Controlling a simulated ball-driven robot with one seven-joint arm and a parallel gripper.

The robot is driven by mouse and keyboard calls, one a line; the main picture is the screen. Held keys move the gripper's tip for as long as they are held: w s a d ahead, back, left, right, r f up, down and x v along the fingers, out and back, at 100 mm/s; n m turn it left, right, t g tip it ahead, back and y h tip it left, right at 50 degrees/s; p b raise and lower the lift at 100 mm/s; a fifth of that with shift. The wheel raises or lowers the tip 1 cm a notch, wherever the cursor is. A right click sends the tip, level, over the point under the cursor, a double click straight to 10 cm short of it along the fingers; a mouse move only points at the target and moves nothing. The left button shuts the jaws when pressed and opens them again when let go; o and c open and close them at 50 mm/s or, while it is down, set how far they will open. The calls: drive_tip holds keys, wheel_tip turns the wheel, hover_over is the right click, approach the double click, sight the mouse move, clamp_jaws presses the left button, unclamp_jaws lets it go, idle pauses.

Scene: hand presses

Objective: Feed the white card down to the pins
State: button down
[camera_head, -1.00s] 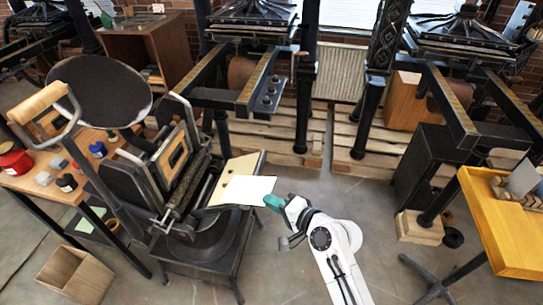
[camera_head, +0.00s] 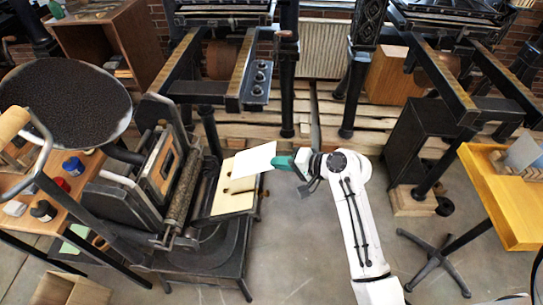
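The white card (camera_head: 254,159) is held by its right edge in my gripper (camera_head: 276,162), whose teal end reaches in from the right. The gripper looks shut on the card. The card is tilted in the picture and overlaps the upper right part of the cream board (camera_head: 232,204) of the black hand press (camera_head: 150,190). Small dark marks show on the board just below the card; they may be the pins, but they are too small to tell. The card's lower edge looks above the board, though I cannot tell the gap. The card hides the board's upper right part.
The press's round dark disc (camera_head: 65,98) and curved handle (camera_head: 38,150) stand at the left. A side table (camera_head: 85,195) holds small jars. A yellow table (camera_head: 505,205) stands at the right. Larger presses line the back. The floor (camera_head: 310,240) below my arm is clear.

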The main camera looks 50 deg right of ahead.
wheel_tip(320, 180, down, 9)
drive_tip(key=w+a+b, duration=0.1)
drive_tip(key=w+b, duration=0.1)
drive_tip(key=b, duration=0.6)
drive_tip(key=shift+a, duration=0.3)
drive_tip(key=c, duration=1.3)
unclamp_jaws()
drive_tip(key=shift+s+d+r+p, duration=0.5)
drive_tip(key=shift+s+d, duration=0.1)
drive_tip(key=shift+s, duration=0.2)
drive_tip(key=shift+s+d+r+p, duration=0.5)
drive_tip(key=shift+s+d, duration=0.1)
drive_tip(key=shift+s, duration=0.15)
